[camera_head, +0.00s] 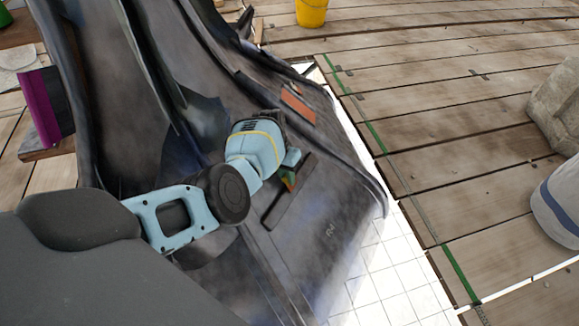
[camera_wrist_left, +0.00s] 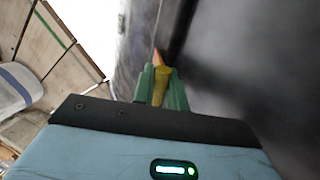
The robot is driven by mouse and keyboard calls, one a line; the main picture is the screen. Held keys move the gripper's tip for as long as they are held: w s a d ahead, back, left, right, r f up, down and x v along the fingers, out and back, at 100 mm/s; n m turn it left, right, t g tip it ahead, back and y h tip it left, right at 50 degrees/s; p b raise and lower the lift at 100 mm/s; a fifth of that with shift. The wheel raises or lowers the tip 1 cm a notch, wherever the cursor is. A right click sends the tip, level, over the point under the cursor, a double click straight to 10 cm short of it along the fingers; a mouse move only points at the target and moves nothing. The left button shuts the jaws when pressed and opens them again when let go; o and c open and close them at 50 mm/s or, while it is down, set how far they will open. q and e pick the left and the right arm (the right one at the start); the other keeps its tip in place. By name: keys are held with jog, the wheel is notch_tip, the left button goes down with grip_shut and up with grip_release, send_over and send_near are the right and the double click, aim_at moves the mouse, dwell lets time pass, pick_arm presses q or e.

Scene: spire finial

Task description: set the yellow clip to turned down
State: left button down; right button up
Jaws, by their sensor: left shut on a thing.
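My left gripper (camera_head: 289,180) reaches over a large dark spire piece (camera_head: 335,205). In the left wrist view, its green fingers (camera_wrist_left: 161,88) are shut on the yellow clip (camera_wrist_left: 160,84), which shows as a narrow yellow strip between them. An orange tip shows just beyond the fingers. The fingers hide much of the clip, and its turn cannot be told clearly. In the head view the clip is hardly visible among the fingers, beside a dark slot or bar (camera_head: 281,205). My right gripper is not in view.
A flat orange piece (camera_head: 299,107) lies on the dark surface beyond the gripper. A yellow bucket (camera_head: 311,12) stands at the back. A stone block (camera_head: 560,105) and a white-and-blue container (camera_head: 562,200) stand at right. The planked floor (camera_head: 450,130) between is mostly clear.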

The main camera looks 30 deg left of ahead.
pick_arm(q)
jog(key=shift+a+f+h, duration=0.2)
jog(key=shift+a+h, duration=0.15)
jog(key=shift+h, duration=0.35)
jog(key=c, duration=1.5)
grip_release()
jog(key=shift+o, duration=0.2)
jog(key=shift+r, duration=0.1)
